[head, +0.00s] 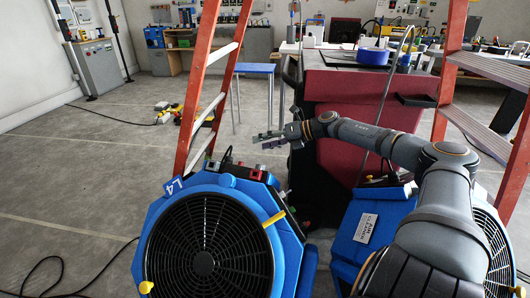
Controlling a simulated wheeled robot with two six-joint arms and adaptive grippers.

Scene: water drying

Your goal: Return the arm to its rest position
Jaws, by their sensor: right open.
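My right arm comes in from the lower right of the head view and reaches forward and left. My right gripper (270,140) is open and empty. My left gripper and left arm are out of view.
A second blue unit (362,230) stands partly behind my right arm. Orange ladders stand at the left (200,85) and right (447,75). A blue stool (255,69) is behind. The grey floor (75,190) at left is mostly clear, with black cables.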

